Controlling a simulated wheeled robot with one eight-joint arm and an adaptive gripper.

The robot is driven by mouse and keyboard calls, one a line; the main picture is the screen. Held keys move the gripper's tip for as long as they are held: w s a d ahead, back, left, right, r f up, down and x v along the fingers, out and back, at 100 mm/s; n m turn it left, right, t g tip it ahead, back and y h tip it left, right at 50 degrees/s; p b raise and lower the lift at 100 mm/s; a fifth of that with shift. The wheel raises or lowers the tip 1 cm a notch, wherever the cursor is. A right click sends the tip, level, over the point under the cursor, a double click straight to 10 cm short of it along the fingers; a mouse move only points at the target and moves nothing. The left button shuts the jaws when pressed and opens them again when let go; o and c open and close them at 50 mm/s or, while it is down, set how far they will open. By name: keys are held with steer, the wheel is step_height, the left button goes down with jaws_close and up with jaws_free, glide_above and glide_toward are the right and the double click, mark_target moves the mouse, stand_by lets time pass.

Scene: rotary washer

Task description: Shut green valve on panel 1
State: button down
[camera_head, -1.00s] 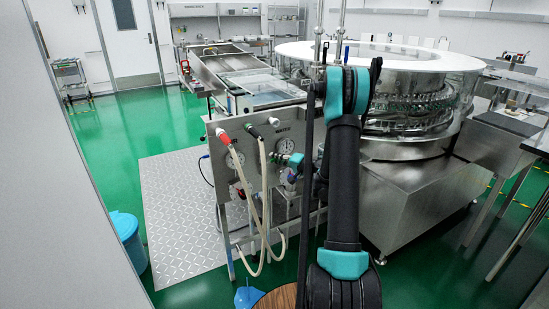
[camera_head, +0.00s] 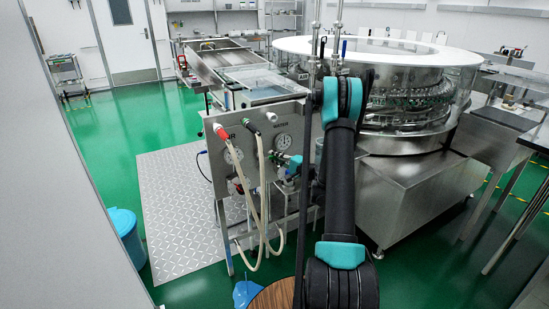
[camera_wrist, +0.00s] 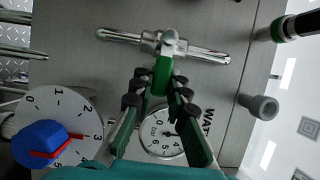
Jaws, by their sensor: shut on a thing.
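The green valve handle (camera_wrist: 162,76) is on a short metal pipe (camera_wrist: 205,53) on the steel panel (camera_wrist: 90,60), above the WATER gauge (camera_wrist: 163,133) in the wrist view. My gripper (camera_wrist: 160,92) has its black finger pads on both sides of the handle and is shut on it. The handle looks roughly crosswise to the pipe. In the head view the panel (camera_head: 232,133) stands left of my arm. My arm hides part of it, and the green handle cannot be made out there.
A blue knob (camera_wrist: 40,143) on a numbered dial is at lower left in the wrist view. A grey round fitting (camera_wrist: 262,106) sticks out at right. Pale hoses (camera_head: 262,190) hang before the panel. The round washer (camera_head: 415,95) stands behind my arm.

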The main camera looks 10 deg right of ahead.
steer(key=c, duration=1.5)
jaws_free()
steer(key=shift+r, duration=4.95)
